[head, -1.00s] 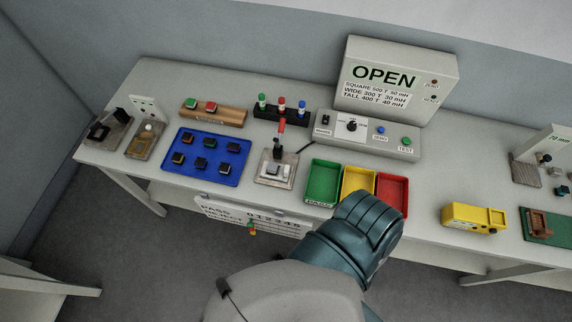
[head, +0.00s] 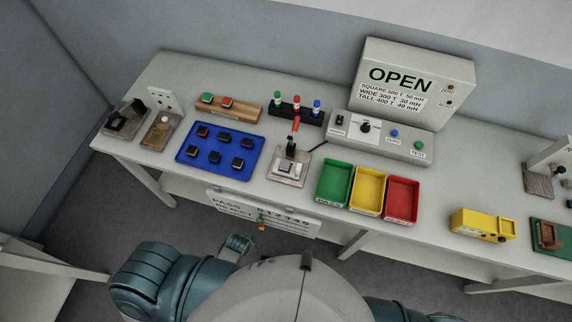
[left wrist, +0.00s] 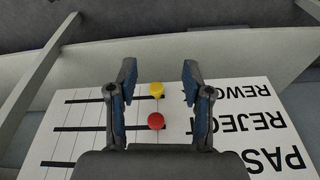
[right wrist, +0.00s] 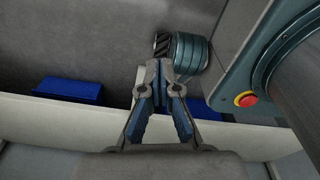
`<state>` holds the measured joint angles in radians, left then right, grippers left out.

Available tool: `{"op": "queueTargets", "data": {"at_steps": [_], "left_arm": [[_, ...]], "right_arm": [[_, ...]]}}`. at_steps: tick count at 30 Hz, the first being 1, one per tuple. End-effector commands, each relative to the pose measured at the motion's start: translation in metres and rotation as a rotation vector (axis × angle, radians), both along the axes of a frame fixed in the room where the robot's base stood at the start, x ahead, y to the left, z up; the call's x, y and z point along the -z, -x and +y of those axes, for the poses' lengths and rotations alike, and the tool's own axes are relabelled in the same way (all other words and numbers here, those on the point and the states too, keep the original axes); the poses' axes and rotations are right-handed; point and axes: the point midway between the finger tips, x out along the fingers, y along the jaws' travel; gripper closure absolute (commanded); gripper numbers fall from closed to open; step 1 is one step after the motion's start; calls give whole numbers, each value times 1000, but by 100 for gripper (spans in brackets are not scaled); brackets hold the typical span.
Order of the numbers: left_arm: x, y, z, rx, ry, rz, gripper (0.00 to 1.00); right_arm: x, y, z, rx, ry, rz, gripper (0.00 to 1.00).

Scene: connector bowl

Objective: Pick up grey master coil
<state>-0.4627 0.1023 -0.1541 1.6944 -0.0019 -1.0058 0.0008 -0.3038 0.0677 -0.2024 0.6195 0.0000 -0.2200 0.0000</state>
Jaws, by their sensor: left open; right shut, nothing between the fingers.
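I cannot single out a grey master coil. A wooden holder (head: 226,109) at the back left of the bench carries one green-topped and one red-topped block. A blue tray (head: 192,163) in front of it holds several small dark coil-like parts. My left gripper (left wrist: 156,77) is open and empty in the left wrist view, with a white PASS/REJECT/REWORK board behind its fingers. My right gripper (right wrist: 161,66) is shut and empty in the right wrist view, away from the tray and holder.
A black rack (head: 310,115) holds green, red and blue-topped pieces. A lever fixture (head: 286,174) stands right of the tray. Green (head: 333,184), yellow (head: 367,190) and red (head: 402,199) bins follow. A tester marked OPEN (head: 414,82) stands behind. The board (head: 230,205) hangs at the front edge.

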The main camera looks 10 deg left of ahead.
Motion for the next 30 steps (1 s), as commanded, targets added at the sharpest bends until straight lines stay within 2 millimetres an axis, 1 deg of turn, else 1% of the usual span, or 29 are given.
{"op": "queueTargets", "data": {"at_steps": [1, 3, 11, 14, 15, 16, 19, 24, 26, 30], "left_arm": [[-24, -7, -1, -2, 2, -14, 50], [-53, -14, -2, -4, 3, -26, 50], [-148, -29, -7, -8, 25, -68, 50], [-189, -38, -16, -3, 56, -91, 50], [-208, -46, -25, 5, 83, -104, 50], [-219, -52, -33, 14, 107, -111, 50], [-239, -69, -56, 40, 167, -114, 50], [-259, -98, -90, 87, 244, -101, 50], [-266, -109, -101, 105, 263, -91, 50], [-282, -136, -125, 147, 293, -53, 50]], "right_arm": [[-1, -3, 0, -1, 0, -4, 100], [-2, -5, -2, -1, 2, -7, 100], [-5, -8, -12, -2, 14, -11, 100], [-7, -8, -14, -2, 16, -11, 100], [-7, -8, -15, -2, 17, -11, 100], [-7, -8, -15, -2, 18, -11, 100], [-8, -7, -15, -2, 18, -9, 100], [-8, -6, -14, -1, 17, -8, 100], [-7, -5, -13, -1, 15, -7, 100], [-7, -5, -9, 0, 10, -6, 100]]}}
